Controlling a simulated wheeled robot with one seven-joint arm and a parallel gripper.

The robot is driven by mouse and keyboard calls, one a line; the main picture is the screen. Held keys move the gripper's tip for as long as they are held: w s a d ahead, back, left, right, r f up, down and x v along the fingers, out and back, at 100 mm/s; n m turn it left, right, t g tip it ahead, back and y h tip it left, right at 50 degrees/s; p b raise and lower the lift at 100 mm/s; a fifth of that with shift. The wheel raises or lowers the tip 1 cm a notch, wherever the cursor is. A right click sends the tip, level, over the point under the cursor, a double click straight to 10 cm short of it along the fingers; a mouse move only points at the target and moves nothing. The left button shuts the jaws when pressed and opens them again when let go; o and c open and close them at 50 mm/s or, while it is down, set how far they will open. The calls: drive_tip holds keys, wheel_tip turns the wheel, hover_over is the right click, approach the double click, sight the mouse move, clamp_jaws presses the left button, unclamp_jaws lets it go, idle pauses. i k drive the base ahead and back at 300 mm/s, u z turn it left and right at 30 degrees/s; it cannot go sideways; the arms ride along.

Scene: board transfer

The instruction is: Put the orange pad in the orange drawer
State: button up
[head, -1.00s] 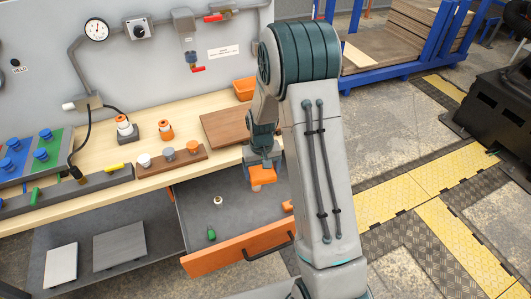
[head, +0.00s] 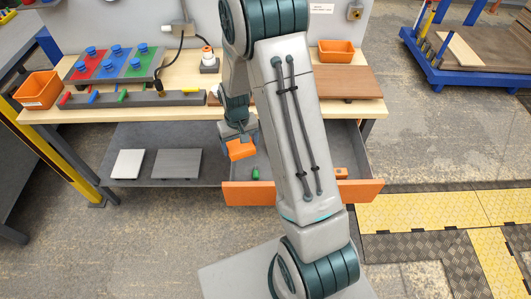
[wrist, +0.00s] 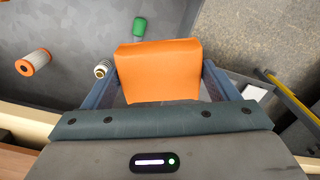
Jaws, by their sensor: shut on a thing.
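My gripper (head: 238,138) is shut on the orange pad (head: 241,150) and holds it in the air, tilted, near the left side of the open orange drawer (head: 252,194) in the head view. In the wrist view the pad (wrist: 160,68) sits between the two fingers of my gripper (wrist: 160,85). The drawer's grey floor (wrist: 75,35) shows to the left of the pad, and concrete ground shows to its right. The pad hides part of the drawer's side edge. My arm covers the drawer's middle in the head view.
In the drawer lie a green piece (wrist: 139,28), a ribbed metal piece (wrist: 103,68) and an orange-and-white cylinder (wrist: 33,62). The wooden workbench (head: 125,117) stands behind, with a brown board (head: 345,82) and an orange bin (head: 336,51). Grey plates (head: 177,163) lie on the lower shelf.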

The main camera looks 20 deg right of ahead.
sight(340, 155)
drive_tip(key=u, duration=2.3)
drive_tip(key=k, duration=1.5)
drive_tip(key=z, duration=1.8)
drive_tip(key=i, duration=0.5)
drive_tip(key=z, duration=0.1)
